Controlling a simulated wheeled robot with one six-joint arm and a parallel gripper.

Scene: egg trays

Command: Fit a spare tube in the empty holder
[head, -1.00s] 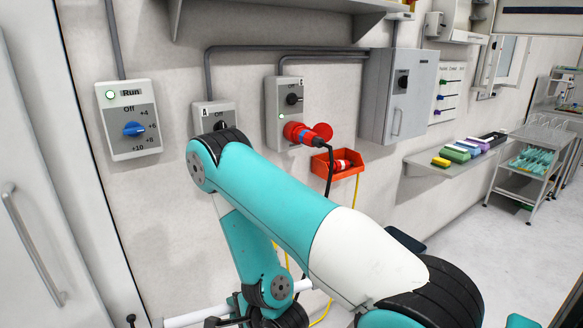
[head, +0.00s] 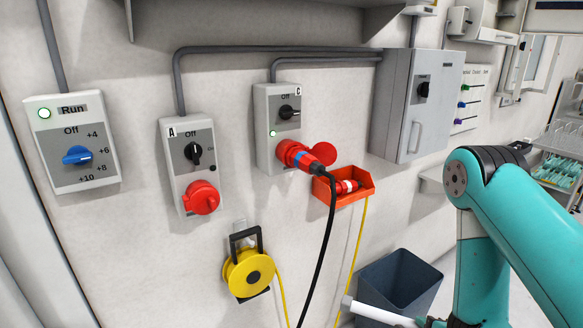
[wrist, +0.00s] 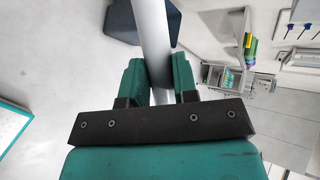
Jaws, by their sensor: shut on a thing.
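In the wrist view my gripper (wrist: 157,66) has its two teal fingers closed on a long white-grey tube (wrist: 152,28). The tube runs away between the fingers toward the top of the picture. In the head view the white end of the tube (head: 378,312) sticks out to the left at the bottom, in front of a dark bin. My gripper is mostly cut off there by the bottom edge. I cannot make out an empty tube holder in either view.
A dark blue bin (head: 425,275) stands by the wall. Above are a yellow cable reel (head: 248,274), a red tray (head: 352,197), switch box A (head: 177,135) and box C with a red plug (head: 300,155) and hanging black cable. A grey cabinet (head: 395,105) juts out.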

